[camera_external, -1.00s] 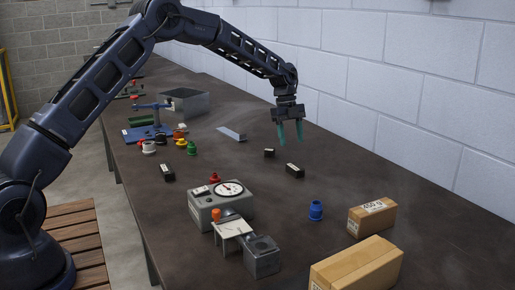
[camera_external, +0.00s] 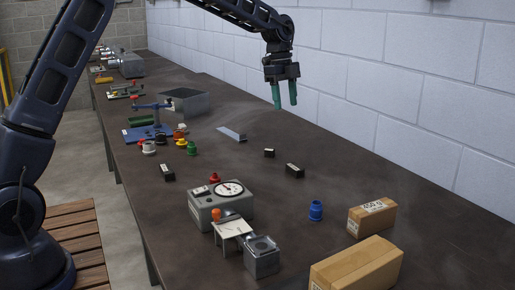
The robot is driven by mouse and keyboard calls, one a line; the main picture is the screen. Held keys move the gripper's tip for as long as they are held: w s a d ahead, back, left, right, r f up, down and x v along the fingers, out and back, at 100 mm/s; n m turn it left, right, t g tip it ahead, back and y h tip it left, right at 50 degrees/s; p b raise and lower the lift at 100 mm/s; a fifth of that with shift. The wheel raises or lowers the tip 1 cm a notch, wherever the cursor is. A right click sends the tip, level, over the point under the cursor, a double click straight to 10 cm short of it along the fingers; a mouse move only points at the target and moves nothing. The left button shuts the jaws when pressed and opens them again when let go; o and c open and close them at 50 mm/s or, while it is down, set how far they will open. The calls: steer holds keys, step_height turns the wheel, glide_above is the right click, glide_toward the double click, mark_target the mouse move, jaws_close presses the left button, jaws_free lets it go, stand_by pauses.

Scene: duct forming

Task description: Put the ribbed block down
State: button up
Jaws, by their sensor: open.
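My gripper (camera_external: 285,95) has green fingers pointing down, apart and with nothing between them. It hangs in the air above the far side of the dark table (camera_external: 330,205), near the wall. Below it, a small black block (camera_external: 295,171) with a pale label lies on the table. A smaller black block (camera_external: 269,153) lies just behind it, and another black block (camera_external: 167,173) lies further left. I cannot make out ribs on any of them at this size, so I cannot tell which is the ribbed block.
A grey wedge-shaped piece (camera_external: 232,134) lies left of the gripper. A grey gauge box (camera_external: 221,206), a blue fitting (camera_external: 315,210) and two cardboard boxes (camera_external: 357,270) (camera_external: 371,218) stand nearer. Colored fittings (camera_external: 181,141) and an open metal bin (camera_external: 185,101) are at left. The table's middle is mostly clear.

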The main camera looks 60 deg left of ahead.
steer(key=s+d+r+n+t+y, duration=0.15)
steer(key=s+d+r, duration=0.3)
steer(key=s, duration=0.45)
steer(key=s+d+r+n, duration=0.3)
steer(key=s+d+r, duration=0.15)
steer(key=s, duration=0.35)
steer(key=s+d+r+n+t+y, duration=0.1)
steer(key=s+d+r+n, duration=0.25)
steer(key=s+r, duration=0.4)
steer(key=s+d+f+n, duration=0.1)
steer(key=s+f+n, duration=0.1)
steer(key=s, duration=0.7)
steer(key=s+d+f+n+t, duration=0.1)
steer(key=s+f+n, duration=0.1)
steer(key=s, duration=0.7)
steer(key=s+d+f+n, duration=0.2)
steer(key=s+f, duration=0.1)
steer(key=s, duration=0.6)
steer(key=shift+s+n+t, duration=0.25)
steer(key=shift+n+t, duration=0.1)
steer(key=shift+n, duration=0.05)
steer(key=shift+o, duration=0.5)
